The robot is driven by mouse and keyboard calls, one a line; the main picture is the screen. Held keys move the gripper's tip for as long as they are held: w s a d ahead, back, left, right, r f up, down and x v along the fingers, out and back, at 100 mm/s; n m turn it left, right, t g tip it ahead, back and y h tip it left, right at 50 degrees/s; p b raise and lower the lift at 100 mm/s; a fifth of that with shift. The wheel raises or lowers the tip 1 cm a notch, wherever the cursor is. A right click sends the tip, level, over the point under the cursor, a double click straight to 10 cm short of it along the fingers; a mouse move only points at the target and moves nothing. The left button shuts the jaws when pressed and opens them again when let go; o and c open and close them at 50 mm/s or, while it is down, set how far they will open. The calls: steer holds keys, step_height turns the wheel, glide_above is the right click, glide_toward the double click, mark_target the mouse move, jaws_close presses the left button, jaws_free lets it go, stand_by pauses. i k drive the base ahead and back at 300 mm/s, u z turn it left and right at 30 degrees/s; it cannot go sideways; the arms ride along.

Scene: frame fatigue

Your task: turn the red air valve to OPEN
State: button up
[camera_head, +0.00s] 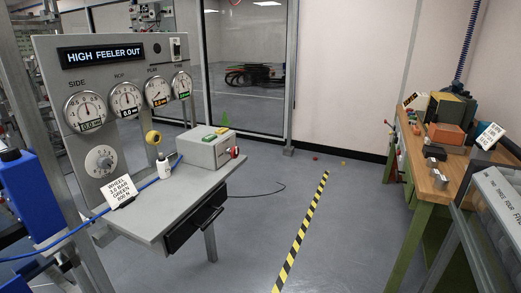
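A small red round part (235,152) sits on the right side of a grey box (208,147) on the test bench. It may be the red air valve, but it is too small to tell its shape or whether it is at OPEN. No OPEN marking can be read. A blue hose (120,203) runs from the lower left across the bench top toward the box. My gripper is not in view.
The bench (165,215) carries a gauge panel (100,75), a white bottle (163,166) and a card (119,190). A wooden workbench (425,175) with tools stands at right. A black cable (265,193) lies on the floor. The floor around the striped tape (300,232) is mostly clear.

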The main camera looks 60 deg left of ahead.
mark_target(234, 152)
steer(key=u, duration=0.05)
steer(key=i, duration=0.1)
steer(key=u, duration=2.6)
steer(key=k, duration=0.25)
steer(key=z, duration=0.8)
steer(key=i, duration=1.2)
steer(key=u, duration=0.15)
